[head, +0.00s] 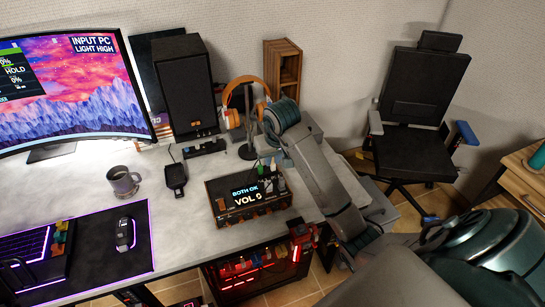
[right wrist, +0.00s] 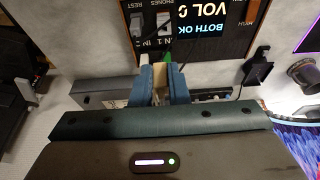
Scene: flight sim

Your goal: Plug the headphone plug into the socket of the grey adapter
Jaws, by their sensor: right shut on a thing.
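In the right wrist view my right gripper (right wrist: 160,80) has its blue fingers shut on a small tan piece (right wrist: 160,74); I cannot tell for sure whether it is the headphone plug. The fingertips are close to the edge of a dark control box (right wrist: 205,45), beside its PHONES label. A green piece (right wrist: 169,55) shows by the fingertips. In the head view the box (head: 228,215) stands near the desk's right end, its screen reading BOTH OK, VOL 0. The headphones (head: 232,118) hang on a stand behind it. I cannot make out the grey adapter or its socket. My left gripper is out of view.
A black speaker (head: 185,85), a mug (head: 124,181), a mouse (head: 124,233) and a monitor (head: 75,85) are on the desk (head: 180,225). A small black device (head: 174,177) lies left of the box. The grey desk surface between mouse and box is clear.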

